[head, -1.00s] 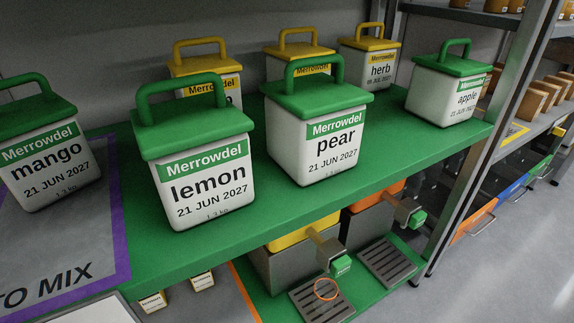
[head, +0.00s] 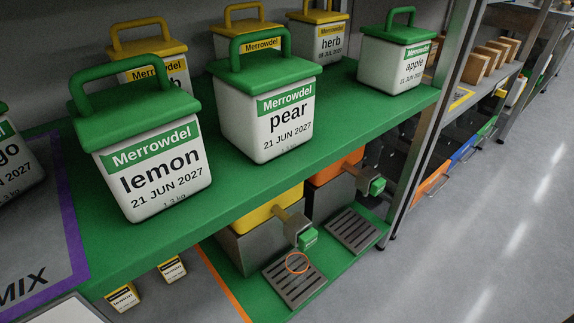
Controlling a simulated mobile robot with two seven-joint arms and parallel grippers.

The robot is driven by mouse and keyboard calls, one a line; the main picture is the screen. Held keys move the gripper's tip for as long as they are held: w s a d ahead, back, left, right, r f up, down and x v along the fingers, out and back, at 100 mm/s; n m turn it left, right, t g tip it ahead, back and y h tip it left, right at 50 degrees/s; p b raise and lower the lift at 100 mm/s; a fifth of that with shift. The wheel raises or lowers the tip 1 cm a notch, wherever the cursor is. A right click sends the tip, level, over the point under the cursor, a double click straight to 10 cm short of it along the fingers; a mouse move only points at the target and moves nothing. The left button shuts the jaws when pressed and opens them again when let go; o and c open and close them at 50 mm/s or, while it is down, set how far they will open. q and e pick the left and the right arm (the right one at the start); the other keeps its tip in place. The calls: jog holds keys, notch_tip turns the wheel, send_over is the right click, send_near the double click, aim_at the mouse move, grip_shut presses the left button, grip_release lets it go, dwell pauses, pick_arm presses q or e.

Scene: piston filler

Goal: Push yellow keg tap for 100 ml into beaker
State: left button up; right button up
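The yellow keg (head: 265,211) sits on the lower green shelf, its body below the yellow top grey and partly hidden by the upper shelf. Its tap (head: 298,228) sticks out toward the front right and ends in a green block (head: 308,239). Below the tap is a slotted drip tray (head: 292,286) with an orange ring (head: 297,263) on it. No beaker is visible in this view. Neither of my grippers is in view.
An orange keg with its own tap (head: 372,182) and tray (head: 351,230) stands just right. The upper green shelf (head: 340,112) overhangs the kegs and holds lemon (head: 155,170), pear (head: 268,125) and other tubs. Open grey floor (head: 480,220) lies at right.

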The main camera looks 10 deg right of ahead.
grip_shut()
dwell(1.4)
